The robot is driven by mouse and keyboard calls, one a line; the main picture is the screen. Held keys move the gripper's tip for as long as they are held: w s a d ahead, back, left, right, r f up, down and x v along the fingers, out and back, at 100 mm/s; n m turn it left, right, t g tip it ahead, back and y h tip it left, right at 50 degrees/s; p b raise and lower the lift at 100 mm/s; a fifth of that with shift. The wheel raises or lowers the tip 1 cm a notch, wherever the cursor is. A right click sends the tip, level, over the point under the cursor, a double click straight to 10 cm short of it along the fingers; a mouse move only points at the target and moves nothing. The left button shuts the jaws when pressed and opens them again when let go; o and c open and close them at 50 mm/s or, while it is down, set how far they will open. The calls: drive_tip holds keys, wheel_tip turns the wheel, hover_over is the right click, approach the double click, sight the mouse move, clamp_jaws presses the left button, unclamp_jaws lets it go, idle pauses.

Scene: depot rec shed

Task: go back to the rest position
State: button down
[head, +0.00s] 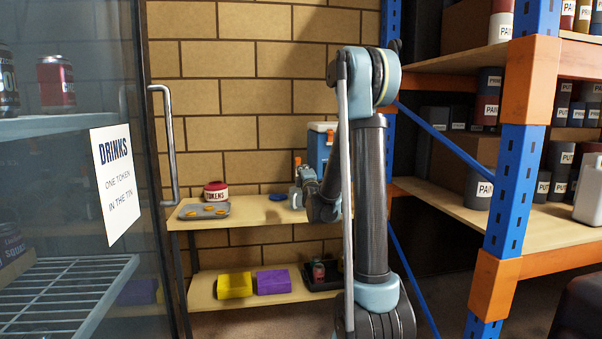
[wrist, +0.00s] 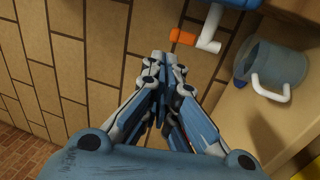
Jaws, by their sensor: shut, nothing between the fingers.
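My gripper (wrist: 157,62) is shut and empty in the wrist view, its fingertips together in front of the brick wall. In the head view my arm is folded, with its upper link upright and its wrist end low, near the right part of the wooden table (head: 250,212). The gripper's fingers are too small to make out there. A grey-blue mug (wrist: 272,70) with a white handle stands apart from the gripper, at the right in the wrist view. A white tap with an orange lever (wrist: 184,36) shows above the fingertips.
A blue cooler (head: 318,146) stands on the table behind my arm. A token tin (head: 216,191) and a grey tray (head: 203,211) are at the table's left. Yellow (head: 234,286) and purple (head: 273,282) blocks lie below. A drinks fridge (head: 70,190) stands left, a blue-orange rack (head: 516,170) right.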

idle(0.3)
drive_tip(key=s+d+f+m+g, duration=0.3)
drive_tip(key=s+f+m+g, duration=0.3)
drive_tip(key=s, duration=1)
drive_tip(key=s+d+f+m+g+h, duration=0.1)
drive_tip(key=s+d+f+m+g, duration=0.2)
drive_tip(key=s, duration=1.4)
drive_tip(key=s+d+f+m+g+h, duration=0.1)
drive_tip(key=s+d+f+m+g, duration=0.2)
drive_tip(key=s+f+m+g, duration=0.5)
drive_tip(key=s+f+m, duration=0.2)
drive_tip(key=s+f, duration=0.3)
drive_tip(key=s, duration=0.4)
drive_tip(key=shift+s+f+g, duration=0.15)
drive_tip(key=shift+s+g, duration=0.1)
drive_tip(key=shift+g, duration=0.15)
drive_tip(key=shift+d, duration=0.1)
drive_tip(key=shift+w+f, duration=0.2)
drive_tip(key=shift+w, duration=0.25)
